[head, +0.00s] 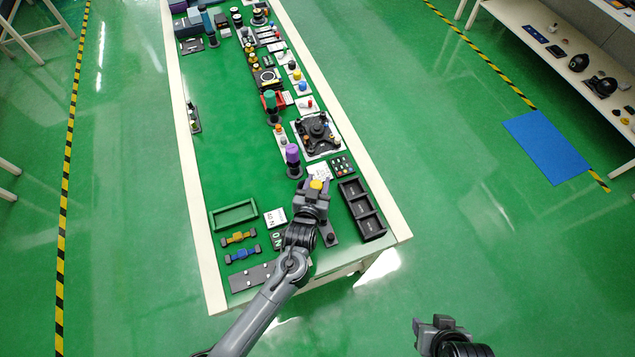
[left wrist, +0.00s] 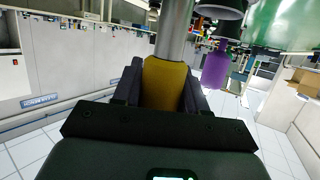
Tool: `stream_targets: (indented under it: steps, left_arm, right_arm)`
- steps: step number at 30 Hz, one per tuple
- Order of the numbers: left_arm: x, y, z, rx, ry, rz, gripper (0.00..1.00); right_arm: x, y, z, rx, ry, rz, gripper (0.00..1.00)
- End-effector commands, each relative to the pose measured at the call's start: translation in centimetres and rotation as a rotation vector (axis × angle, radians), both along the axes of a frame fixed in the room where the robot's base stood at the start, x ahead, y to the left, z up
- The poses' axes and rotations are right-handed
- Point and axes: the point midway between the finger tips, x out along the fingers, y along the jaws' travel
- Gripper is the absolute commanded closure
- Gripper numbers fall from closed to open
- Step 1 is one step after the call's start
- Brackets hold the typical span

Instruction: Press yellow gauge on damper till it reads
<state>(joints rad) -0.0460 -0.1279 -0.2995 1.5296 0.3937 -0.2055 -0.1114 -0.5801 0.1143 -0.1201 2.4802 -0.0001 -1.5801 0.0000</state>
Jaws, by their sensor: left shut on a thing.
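The yellow gauge (head: 316,184) sits between the fingertips of my left gripper (head: 315,193), over the near part of the green table. In the left wrist view the yellow gauge (left wrist: 165,85) is gripped between two dark fingers, and a silver rod (left wrist: 174,32) runs up from it. My left gripper is shut on it. The damper's lower part is mostly hidden by my gripper, and no reading is legible. My right gripper (head: 434,326) is beyond the table at the bottom right, with nothing visible in it; its opening is unclear.
A purple-topped cylinder (head: 292,154) stands just beyond my left gripper. A black compartment tray (head: 360,209) lies to its right; a green tray (head: 234,215), a yellow dumbbell-shaped piece (head: 239,238) and a blue one (head: 242,253) lie left.

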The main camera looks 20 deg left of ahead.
Motion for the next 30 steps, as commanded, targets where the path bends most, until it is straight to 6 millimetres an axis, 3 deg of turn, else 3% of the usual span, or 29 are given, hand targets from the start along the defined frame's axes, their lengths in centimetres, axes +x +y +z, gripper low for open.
stream_targets:
  steps: [30]
  left_arm:
    - [0.03,-0.01,-0.45,0.0,0.0,0.0,0.9]
  right_arm:
    - [-0.02,-0.15,-0.13,-0.007,0.0,0.004,0.57]
